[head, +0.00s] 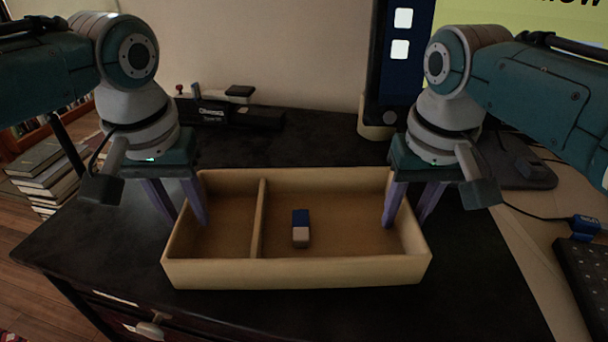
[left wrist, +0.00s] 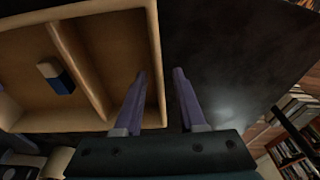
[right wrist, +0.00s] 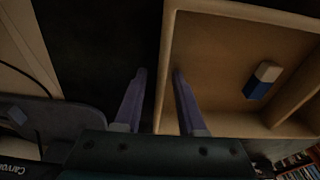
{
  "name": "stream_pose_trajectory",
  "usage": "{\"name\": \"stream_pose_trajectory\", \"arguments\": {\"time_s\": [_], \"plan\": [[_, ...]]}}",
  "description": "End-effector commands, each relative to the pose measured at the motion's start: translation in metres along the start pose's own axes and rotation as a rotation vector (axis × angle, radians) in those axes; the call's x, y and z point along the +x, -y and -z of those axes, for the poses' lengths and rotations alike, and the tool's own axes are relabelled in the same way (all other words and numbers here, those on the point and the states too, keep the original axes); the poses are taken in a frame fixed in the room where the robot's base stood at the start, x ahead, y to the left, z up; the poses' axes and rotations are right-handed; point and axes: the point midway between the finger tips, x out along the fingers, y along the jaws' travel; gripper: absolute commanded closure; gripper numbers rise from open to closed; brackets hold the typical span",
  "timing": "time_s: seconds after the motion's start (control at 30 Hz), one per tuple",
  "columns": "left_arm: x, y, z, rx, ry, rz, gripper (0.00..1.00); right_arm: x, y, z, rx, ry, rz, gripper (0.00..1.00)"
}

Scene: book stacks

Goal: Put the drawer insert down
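The drawer insert (head: 300,272) is a shallow, open, light wooden tray with one divider left of its middle. It looks level and flat on the dark desk, with no clear gap beneath it. A blue and white eraser (head: 300,228) lies in its larger right compartment. My left gripper (head: 187,222) straddles the left end wall, one finger inside and one outside. In the left wrist view its fingers (left wrist: 160,72) are spread, with a gap beside the wall. My right gripper (head: 404,223) straddles the right end wall likewise; its fingers (right wrist: 159,72) are also apart, with dark space beside the wall.
The dark desk (head: 330,315) is clear in front of the insert. A black device (head: 225,112) stands behind at the left, and a blue and black upright object (head: 400,60) behind at the right. A keyboard (head: 585,270) lies far right. Books (head: 45,170) are stacked at left.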

Motion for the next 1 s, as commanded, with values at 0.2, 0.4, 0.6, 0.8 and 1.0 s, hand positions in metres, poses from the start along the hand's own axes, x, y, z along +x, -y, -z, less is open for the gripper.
{"name": "stream_pose_trajectory", "arguments": {"time_s": [0.2, 0.4, 0.6, 0.8, 1.0], "plan": [[-0.008, -0.001, 0.001, 0.001, -0.001, -0.003, 0.60, 0.000, 0.000, 0.000, 0.000, 0.000, 0.001, 0.60], [-0.037, 0.000, 0.001, 0.002, -0.005, -0.002, 0.60, 0.000, 0.000, 0.000, 0.000, 0.000, 0.001, 0.60], [-0.082, 0.000, 0.001, 0.001, -0.005, -0.001, 0.60, 0.000, 0.000, 0.000, 0.000, 0.000, 0.001, 0.60], [-0.112, 0.000, 0.000, 0.000, -0.001, -0.001, 0.60, 0.000, 0.000, 0.000, 0.000, 0.000, 0.001, 0.60], [-0.120, 0.000, 0.000, 0.000, 0.000, 0.001, 0.60, -0.005, 0.000, 0.001, 0.000, -0.003, 0.001, 0.60]]}}
